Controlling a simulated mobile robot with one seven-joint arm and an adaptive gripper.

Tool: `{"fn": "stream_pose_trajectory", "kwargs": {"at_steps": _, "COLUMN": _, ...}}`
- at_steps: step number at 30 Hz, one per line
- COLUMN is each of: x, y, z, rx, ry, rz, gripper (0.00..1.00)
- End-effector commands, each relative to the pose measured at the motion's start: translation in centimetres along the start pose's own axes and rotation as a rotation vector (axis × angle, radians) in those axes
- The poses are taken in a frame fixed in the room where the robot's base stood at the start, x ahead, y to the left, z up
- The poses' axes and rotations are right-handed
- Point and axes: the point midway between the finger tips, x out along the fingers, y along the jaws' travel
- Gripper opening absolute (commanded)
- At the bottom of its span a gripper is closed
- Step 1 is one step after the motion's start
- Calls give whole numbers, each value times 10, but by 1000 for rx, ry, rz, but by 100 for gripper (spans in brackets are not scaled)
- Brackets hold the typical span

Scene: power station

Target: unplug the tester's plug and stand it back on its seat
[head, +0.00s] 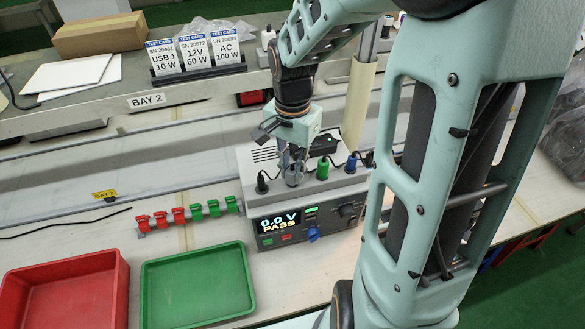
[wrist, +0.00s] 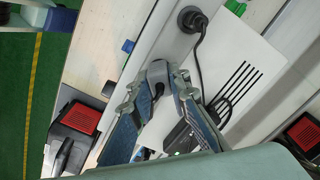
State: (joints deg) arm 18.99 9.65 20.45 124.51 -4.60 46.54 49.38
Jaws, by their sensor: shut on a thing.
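The tester (head: 300,205) is a grey box on the bench, with a lit display (head: 278,222) reading 0.0 V and PASS. My gripper (head: 293,172) points down over the tester's top. In the wrist view my gripper (wrist: 158,80) is shut on a grey plug (wrist: 157,70), with a finger on each side. The fingers hide much of the plug, and I cannot tell whether it is still in a socket. A black plug (head: 262,183) with a cable stands left of my gripper; it also shows in the wrist view (wrist: 192,20). The seat cannot be made out.
A green plug (head: 322,168) and a blue plug (head: 351,163) stand close on the right. A black adapter (head: 323,144) lies behind. Red and green clips (head: 188,214), a red tray (head: 65,285) and a green tray (head: 198,287) lie left. Test cards (head: 194,52) stand on the shelf.

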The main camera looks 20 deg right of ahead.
Motion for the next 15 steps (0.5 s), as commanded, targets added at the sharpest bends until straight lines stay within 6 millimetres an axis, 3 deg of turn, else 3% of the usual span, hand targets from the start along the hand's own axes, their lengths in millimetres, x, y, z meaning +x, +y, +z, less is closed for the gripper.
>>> {"fn": "stream_pose_trajectory", "kwargs": {"at_steps": 9, "x": 2, "y": 0, "z": 0, "rx": 0, "ry": 0, "rz": 0, "gripper": 0}}
{"fn": "stream_pose_trajectory", "kwargs": {"at_steps": 10, "x": 2, "y": 0, "z": 0, "rx": 0, "ry": 0, "rz": 0, "gripper": 18}}
{"fn": "stream_pose_trajectory", "kwargs": {"at_steps": 15, "x": 1, "y": 0, "z": 0, "rx": 0, "ry": 0, "rz": 0, "gripper": 36}}
